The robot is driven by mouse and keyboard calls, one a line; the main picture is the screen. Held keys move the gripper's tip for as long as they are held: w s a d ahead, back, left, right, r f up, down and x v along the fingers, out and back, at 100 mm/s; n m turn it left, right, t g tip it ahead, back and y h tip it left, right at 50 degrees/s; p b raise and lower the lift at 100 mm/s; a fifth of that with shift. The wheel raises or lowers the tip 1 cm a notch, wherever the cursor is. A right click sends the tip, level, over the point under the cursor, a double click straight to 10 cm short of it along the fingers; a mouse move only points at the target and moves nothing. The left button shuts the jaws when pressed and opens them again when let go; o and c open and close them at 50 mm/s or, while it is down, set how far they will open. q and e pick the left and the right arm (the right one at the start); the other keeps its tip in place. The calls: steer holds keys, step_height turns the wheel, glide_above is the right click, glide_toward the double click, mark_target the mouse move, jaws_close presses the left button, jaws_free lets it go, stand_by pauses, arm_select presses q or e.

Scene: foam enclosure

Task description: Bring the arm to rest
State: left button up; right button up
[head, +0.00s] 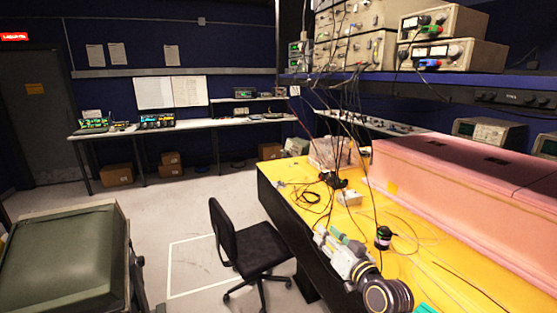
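My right arm comes in at the bottom right, over the yellow bench top (355,205). Its gripper (332,237) points up and to the left, near the bench's left edge. The fingers are small and seen at a slant, so I cannot tell whether they are open or shut. I see nothing clearly held in them. My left arm and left gripper are not in view. The pink foam enclosure (450,180) stands along the right side of the bench, to the right of my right gripper and apart from it.
A small dark round object (383,238) and loose cables lie on the bench near my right arm. A black chair (250,245) stands left of the bench. A green padded unit (65,255) fills the lower left. Floor (170,215) between them is mostly free.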

steer(key=s+d+f+n+g+h, duration=0.25)
steer(key=s+f+g, duration=0.45)
steer(key=s+f, duration=0.75)
steer(key=s+d+f+g+h, duration=0.2)
steer(key=s+d+f+g, duration=0.1)
steer(key=s+f, duration=0.35)
steer(key=s+d+f+g+h, duration=0.25)
steer(key=s+f, duration=0.25)
steer(key=s, duration=0.3)
steer(key=s+f+g+y, duration=0.1)
steer(key=s+f, duration=0.2)
steer(key=f, duration=3)
steer(key=s+d+f, duration=0.2)
steer(key=s+f, duration=0.7)
steer(key=s, duration=0.2)
steer(key=s+d+f+g, duration=0.1)
steer(key=s+d+f, duration=0.1)
steer(key=s+f, duration=0.8)
steer(key=shift+s, duration=0.5)
steer(key=shift+d+g, duration=0.15)
steer(key=shift+g, duration=0.1)
